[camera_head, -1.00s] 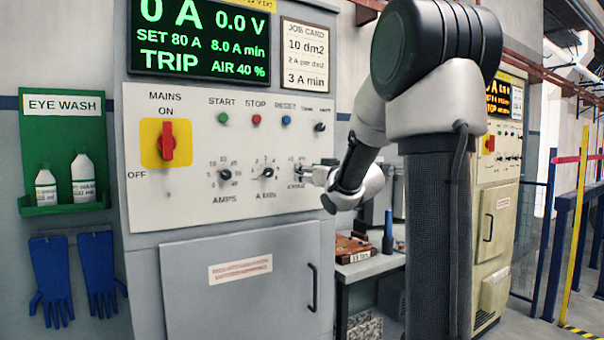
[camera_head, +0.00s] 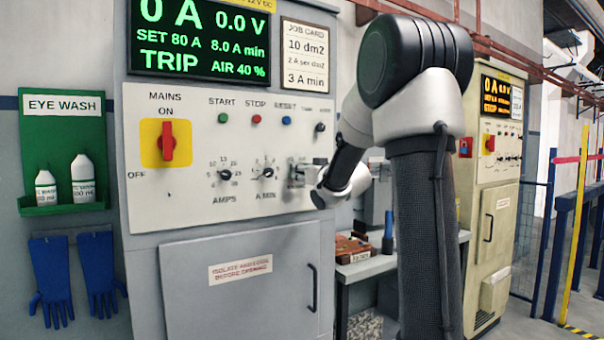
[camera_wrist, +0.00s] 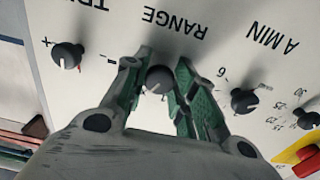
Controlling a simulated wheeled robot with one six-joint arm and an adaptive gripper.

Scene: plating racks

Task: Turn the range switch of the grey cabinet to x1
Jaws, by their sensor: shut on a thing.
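The grey cabinet (camera_head: 140,240) stands in the left half of the head view, with its light control panel facing me. The range switch (camera_wrist: 158,77) is a dark round knob under the upside-down word RANGE in the wrist view. My gripper (camera_wrist: 160,84) has its two green fingers on either side of the knob and is shut on it. A pale mark shows near the knob's lower edge, but I cannot tell which range it points at.
The A MIN knob (camera_wrist: 244,101) and the trim knob (camera_wrist: 67,56) flank the switch. The red mains switch (camera_head: 168,142) is further left on the panel. A low bench (camera_head: 372,266) with tools stands right of the cabinet. A cream cabinet (camera_head: 497,200) is behind my arm.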

